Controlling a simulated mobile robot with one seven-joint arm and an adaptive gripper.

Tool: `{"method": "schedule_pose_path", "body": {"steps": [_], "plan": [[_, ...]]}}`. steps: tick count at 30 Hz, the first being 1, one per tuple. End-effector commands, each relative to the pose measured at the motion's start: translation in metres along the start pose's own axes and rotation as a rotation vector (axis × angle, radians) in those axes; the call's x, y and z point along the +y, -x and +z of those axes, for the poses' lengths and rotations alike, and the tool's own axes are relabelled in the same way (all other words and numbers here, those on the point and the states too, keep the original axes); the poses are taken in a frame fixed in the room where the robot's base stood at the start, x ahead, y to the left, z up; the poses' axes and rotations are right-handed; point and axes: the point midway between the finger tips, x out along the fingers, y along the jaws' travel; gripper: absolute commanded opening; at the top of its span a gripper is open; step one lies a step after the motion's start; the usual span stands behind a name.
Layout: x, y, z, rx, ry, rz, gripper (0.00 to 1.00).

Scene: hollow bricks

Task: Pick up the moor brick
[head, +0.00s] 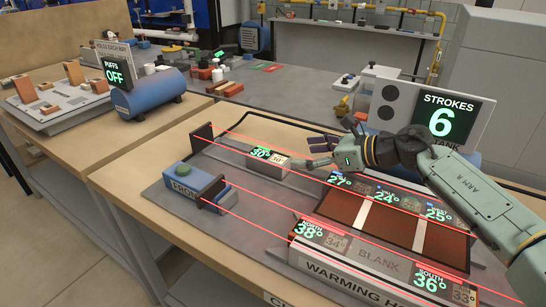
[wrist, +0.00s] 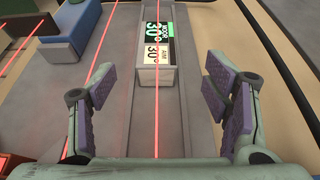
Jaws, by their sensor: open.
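The moor brick is a grey block (wrist: 153,77) low on a grey channel, seen ahead between my fingers in the wrist view. A sign on it reads "MOOR 30°" in green, with a pale "AIM 30" plate beside it. In the head view the block (head: 285,172) lies left of my gripper (head: 322,152). My gripper (wrist: 160,78) is open, with purple pads on both fingers, and nothing is between them. The pads stand to either side of the channel and apart from the brick.
Red beams run along the bench. A blue clamp-like unit (head: 180,178) stands left, reddish-brown bays (head: 375,215) lie right, and a warming hob (head: 350,272) sits in front. A "STROKES 6" display (head: 440,118) stands behind my arm.

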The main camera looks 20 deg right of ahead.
Motion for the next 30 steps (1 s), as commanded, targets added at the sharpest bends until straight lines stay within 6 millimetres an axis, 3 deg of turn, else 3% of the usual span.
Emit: {"method": "schedule_pose_path", "body": {"steps": [6,13,21,30], "plan": [[0.001,-0.035,0.004,0.000,0.000,0.004,0.70],[0.003,-0.053,0.005,0.000,-0.001,0.005,0.70],[0.003,-0.091,0.005,-0.001,0.000,0.003,0.70],[0.003,-0.097,0.002,-0.001,0.000,0.001,0.70]]}}
